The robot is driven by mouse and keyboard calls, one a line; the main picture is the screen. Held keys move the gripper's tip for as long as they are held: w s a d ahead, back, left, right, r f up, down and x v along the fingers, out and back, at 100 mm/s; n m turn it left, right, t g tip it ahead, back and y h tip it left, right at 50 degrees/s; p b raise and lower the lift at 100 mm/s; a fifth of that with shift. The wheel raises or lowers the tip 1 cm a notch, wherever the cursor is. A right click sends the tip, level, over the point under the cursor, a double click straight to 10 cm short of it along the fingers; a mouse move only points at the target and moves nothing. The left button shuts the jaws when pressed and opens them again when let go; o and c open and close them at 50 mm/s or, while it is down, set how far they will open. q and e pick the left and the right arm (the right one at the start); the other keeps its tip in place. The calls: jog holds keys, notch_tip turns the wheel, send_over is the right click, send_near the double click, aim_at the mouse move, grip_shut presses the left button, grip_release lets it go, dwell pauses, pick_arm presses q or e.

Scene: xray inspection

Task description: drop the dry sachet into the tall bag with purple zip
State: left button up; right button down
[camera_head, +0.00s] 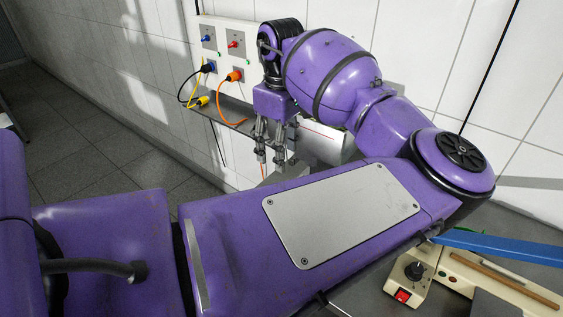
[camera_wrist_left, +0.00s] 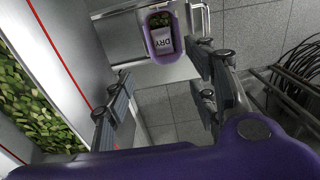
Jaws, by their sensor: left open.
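My left gripper (camera_head: 270,157) is open and points down beside the tiled wall in the head view. In the left wrist view its two spread fingers (camera_wrist_left: 163,80) have nothing between them. Beyond the fingertips, a white sachet marked DRY (camera_wrist_left: 165,44) lies in an upright, open purple-rimmed container (camera_wrist_left: 150,39) over dark green bits. I cannot tell whether this container is the tall bag with the purple zip. The sachet is apart from the fingers. My arm hides much of the work surface in the head view, and the right gripper is out of view.
Green leafy pieces (camera_wrist_left: 25,110) show behind a pale panel with a red line at left. A control box with a red switch (camera_head: 403,296) and a blue bar (camera_head: 500,247) stand at lower right. Sockets with orange and yellow cables (camera_head: 234,76) are on the wall.

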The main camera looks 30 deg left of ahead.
pick_arm(q)
notch_tip(320, 180, up, 7)
jog(key=shift+f, duration=0.15)
dwell(0.4)
jog(key=s+a+f+m+t+y, duration=0.1)
jog(key=s+a+f+m+y, duration=0.1)
jog(key=s+a+f+y, duration=0.45)
jog(key=s+a+f+m+t+y, duration=0.1)
jog(key=s+a+f+m+y, duration=0.15)
jog(key=a+f, duration=0.75)
jog(key=s+d+f+m+t+h, duration=0.1)
jog(key=s+d+f+m+h, duration=0.2)
jog(key=s+d+f+m, duration=0.85)
jog(key=s+d+f+m+g+h, duration=0.1)
jog(key=s+d+f+h, duration=0.1)
jog(key=s+d+f, duration=0.35)
jog(key=s+d+f+g+h, duration=0.1)
jog(key=s+d+f+h, duration=0.2)
jog(key=s+d, duration=0.55)
jog(key=w+d+f+t, duration=0.1)
jog(key=w+f+t, duration=0.1)
jog(key=f, duration=0.3)
jog(key=w+d+f+t+h, duration=0.1)
jog(key=w+f+t, duration=0.2)
jog(key=f+t, duration=0.2)
jog(key=shift+w+d+f+m+t, duration=0.3)
jog(key=shift+w+d+f, duration=0.1)
jog(key=shift+f, duration=0.15)
